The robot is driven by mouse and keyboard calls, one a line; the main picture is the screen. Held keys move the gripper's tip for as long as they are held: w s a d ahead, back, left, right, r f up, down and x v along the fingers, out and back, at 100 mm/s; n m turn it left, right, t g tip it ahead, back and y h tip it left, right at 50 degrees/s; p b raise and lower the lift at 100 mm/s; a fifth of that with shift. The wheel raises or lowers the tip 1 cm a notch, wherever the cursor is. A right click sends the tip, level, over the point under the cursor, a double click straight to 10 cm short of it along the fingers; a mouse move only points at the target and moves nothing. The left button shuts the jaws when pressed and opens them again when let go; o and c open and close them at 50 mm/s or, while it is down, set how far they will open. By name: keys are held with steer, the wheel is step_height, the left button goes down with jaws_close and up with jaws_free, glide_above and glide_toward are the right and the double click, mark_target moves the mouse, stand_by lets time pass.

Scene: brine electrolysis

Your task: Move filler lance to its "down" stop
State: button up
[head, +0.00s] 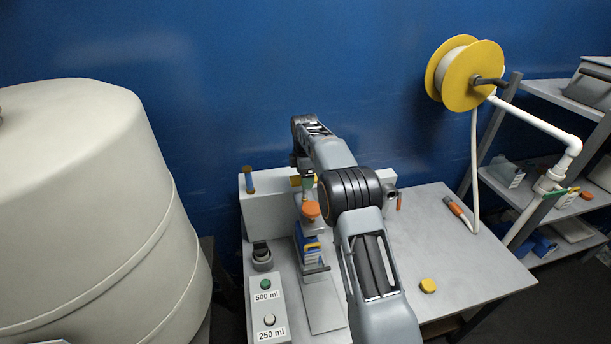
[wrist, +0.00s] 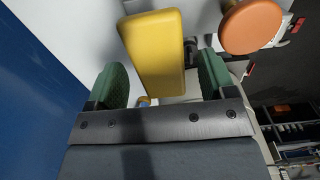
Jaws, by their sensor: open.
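A yellow bar (wrist: 155,52), which looks like the handle of the filler lance, lies between the two green pads of my gripper (wrist: 162,78) in the wrist view. The pads are open, with a gap on each side of it. In the head view my gripper (head: 303,178) is at the filling station (head: 268,215), and a bit of the yellow part (head: 296,181) shows beside it. An orange round knob (wrist: 252,27) sits to the right of the bar; it also shows in the head view (head: 311,209). My arm hides much of the station, including most of the lance.
A panel (head: 268,308) with 500 ml and 250 ml buttons stands in front. A blue-and-yellow item (head: 308,247) sits below the knob. A large pale tank (head: 90,210) fills the left. The bench (head: 450,250) at right holds a yellow piece (head: 428,286).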

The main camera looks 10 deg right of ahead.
steer(key=shift+f, duration=0.1)
steer(key=c, duration=1.3)
step_height(320, 180, down, 5)
steer(key=shift+r+b, duration=0.1)
steer(key=shift+b, duration=1.15)
steer(key=o, duration=1.1)
steer(key=shift+o, duration=1)
steer(key=shift+r, duration=0.1)
step_height(320, 180, up, 14)
steer(key=p, duration=0.1)
